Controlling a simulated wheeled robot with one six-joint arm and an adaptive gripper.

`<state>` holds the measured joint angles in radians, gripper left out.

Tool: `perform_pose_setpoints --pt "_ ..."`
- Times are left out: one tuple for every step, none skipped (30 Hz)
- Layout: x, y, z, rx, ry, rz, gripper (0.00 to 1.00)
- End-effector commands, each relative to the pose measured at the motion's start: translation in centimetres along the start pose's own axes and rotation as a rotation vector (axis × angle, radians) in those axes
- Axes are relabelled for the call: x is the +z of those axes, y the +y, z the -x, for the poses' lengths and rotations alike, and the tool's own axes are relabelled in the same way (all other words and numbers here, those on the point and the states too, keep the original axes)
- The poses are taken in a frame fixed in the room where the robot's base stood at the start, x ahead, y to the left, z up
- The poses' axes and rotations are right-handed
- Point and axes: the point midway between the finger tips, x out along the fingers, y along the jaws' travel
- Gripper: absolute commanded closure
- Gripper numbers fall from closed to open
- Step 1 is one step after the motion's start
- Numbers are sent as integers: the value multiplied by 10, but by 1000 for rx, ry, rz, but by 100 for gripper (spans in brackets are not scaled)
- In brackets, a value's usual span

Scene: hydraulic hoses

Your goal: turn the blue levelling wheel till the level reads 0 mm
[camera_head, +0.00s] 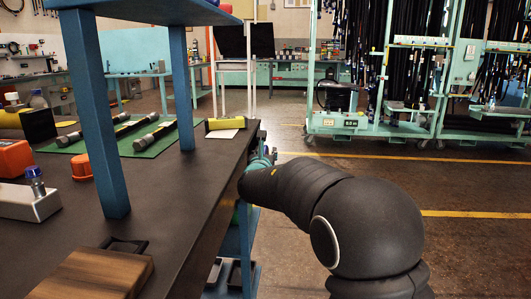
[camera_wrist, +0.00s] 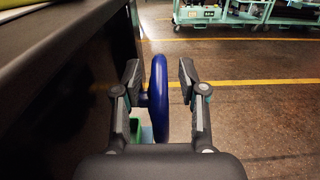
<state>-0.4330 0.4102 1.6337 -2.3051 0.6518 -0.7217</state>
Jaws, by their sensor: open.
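The blue levelling wheel (camera_wrist: 160,98) shows nearly edge-on in the wrist view, beside the dark bench side. My gripper (camera_wrist: 160,74) is open, with one finger on each side of the wheel's rim. A gap shows between the rim and the right finger. The left finger is close to the wheel's hub side, and I cannot tell if it touches. No level reading in mm can be made out in either view.
The dark bench top (camera_head: 185,190) fills the left, with a blue post (camera_head: 95,115), a green mat (camera_head: 110,145), a wooden block (camera_head: 95,275) and a yellow block (camera_head: 226,124). A hose cart (camera_head: 380,128) stands behind. The floor (camera_head: 470,255) at right is clear.

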Motion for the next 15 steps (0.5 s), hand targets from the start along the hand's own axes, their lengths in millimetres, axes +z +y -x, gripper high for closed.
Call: perform_pose_setpoints --pt "0 0 -1 0 0 0 58" --pt "0 0 -1 0 0 0 58" --pt "0 0 -1 0 0 0 58" --pt "0 0 -1 0 0 0 58" --pt "0 0 -1 0 0 0 58" --pt "0 0 -1 0 0 0 58" --pt "0 0 -1 0 0 0 58" --pt "0 0 -1 0 0 0 61" --pt "0 0 -1 0 0 0 71" --pt "0 0 -1 0 0 0 78" --pt "0 0 -1 0 0 0 86" --pt "0 0 -1 0 0 0 96" --pt "0 0 -1 0 0 0 100" --pt "0 0 -1 0 0 0 100" --pt "0 0 -1 0 0 0 100"
